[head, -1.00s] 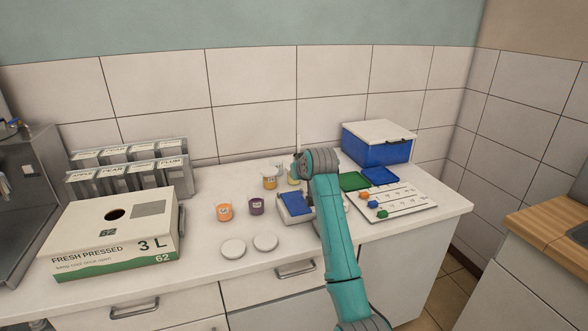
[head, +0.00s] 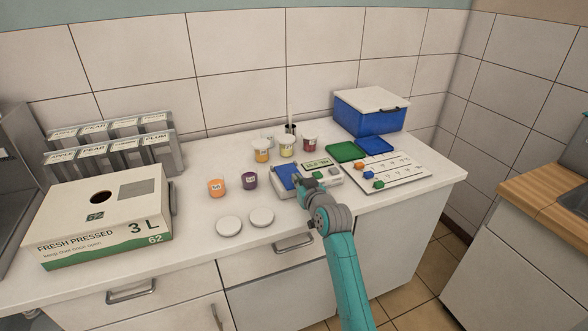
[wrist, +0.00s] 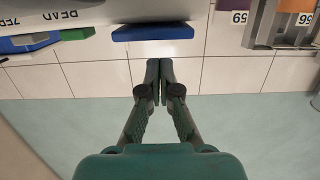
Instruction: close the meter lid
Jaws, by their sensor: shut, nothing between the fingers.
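The meter is a low grey-white unit with a lit green display (head: 317,163) on the counter. A blue panel (head: 284,174), which looks like its lid, sits over the left part; I cannot tell its exact angle. My gripper (head: 304,183) is at the panel's right front edge, in front of the display part, and hides some of the unit. In the wrist view, my gripper (wrist: 157,65) is shut and empty. A blue slab edge (wrist: 153,33) shows just beyond the fingertips, apart from them in the picture; contact cannot be told.
Several small cups, including a yellow one (head: 287,147), stand behind and left of the meter. Two white discs (head: 262,217) lie in front. A board with coloured pieces (head: 402,172) and a blue box (head: 370,117) are to the right. A juice carton (head: 100,222) is far left.

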